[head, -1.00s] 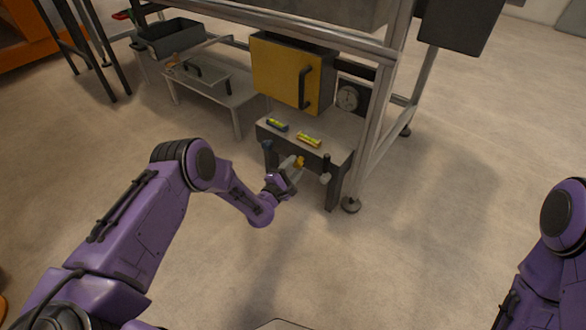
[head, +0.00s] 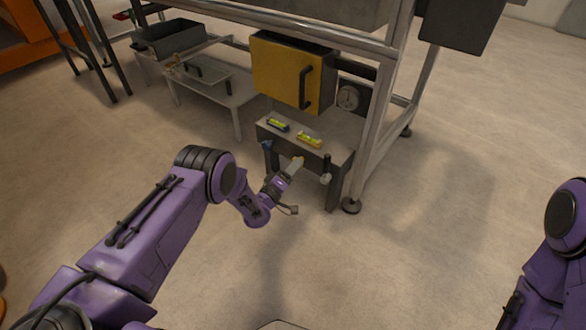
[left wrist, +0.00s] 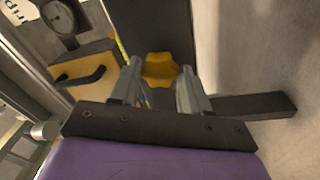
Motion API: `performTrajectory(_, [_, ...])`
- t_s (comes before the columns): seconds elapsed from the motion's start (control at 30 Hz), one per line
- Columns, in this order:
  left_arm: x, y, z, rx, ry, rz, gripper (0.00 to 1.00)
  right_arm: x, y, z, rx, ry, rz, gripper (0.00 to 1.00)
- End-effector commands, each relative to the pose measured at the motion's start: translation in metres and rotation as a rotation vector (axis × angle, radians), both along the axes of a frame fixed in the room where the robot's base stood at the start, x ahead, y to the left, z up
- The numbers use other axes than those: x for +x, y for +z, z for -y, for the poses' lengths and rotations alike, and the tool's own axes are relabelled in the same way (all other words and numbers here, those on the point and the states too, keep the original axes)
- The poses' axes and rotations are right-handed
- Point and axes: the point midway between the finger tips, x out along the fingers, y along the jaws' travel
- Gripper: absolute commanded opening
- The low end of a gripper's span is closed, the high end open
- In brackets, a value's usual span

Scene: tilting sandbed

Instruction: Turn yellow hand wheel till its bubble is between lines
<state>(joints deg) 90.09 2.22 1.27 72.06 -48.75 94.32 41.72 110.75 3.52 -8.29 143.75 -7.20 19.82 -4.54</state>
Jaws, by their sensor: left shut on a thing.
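The yellow hand wheel (head: 299,160) is on the front of a small grey bench, mostly hidden by my left gripper (head: 293,168) in the head view. In the left wrist view the yellow wheel (left wrist: 160,68) shows between the fingertips of my left gripper (left wrist: 159,85), which is shut on it. A yellow bubble level (head: 309,140) lies on the bench top above the wheel. Its vial looks green-yellow, but the bubble and lines are too small to read. My right gripper is out of view.
A blue level (head: 278,125) lies left of the yellow one, with a dark blue knob (head: 267,146) below. A pale knob (head: 325,179) and dark lever are at right. A yellow cabinet (head: 281,72) stands behind. The floor in front is clear.

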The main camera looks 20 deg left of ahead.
Motion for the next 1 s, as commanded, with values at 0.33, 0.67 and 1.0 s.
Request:
performTrajectory(0.33, [0.001, 0.001, -0.003, 0.307, 0.003, 0.113, 0.15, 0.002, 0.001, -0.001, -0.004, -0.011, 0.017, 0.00])
performTrajectory(0.67, [0.001, 0.001, -0.004, 0.592, 0.003, 0.216, 0.15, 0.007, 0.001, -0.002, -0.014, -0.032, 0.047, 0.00])
performTrajectory(1.0, [0.002, 0.002, -0.005, 0.804, 0.005, 0.292, 0.15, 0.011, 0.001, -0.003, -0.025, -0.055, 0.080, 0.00])
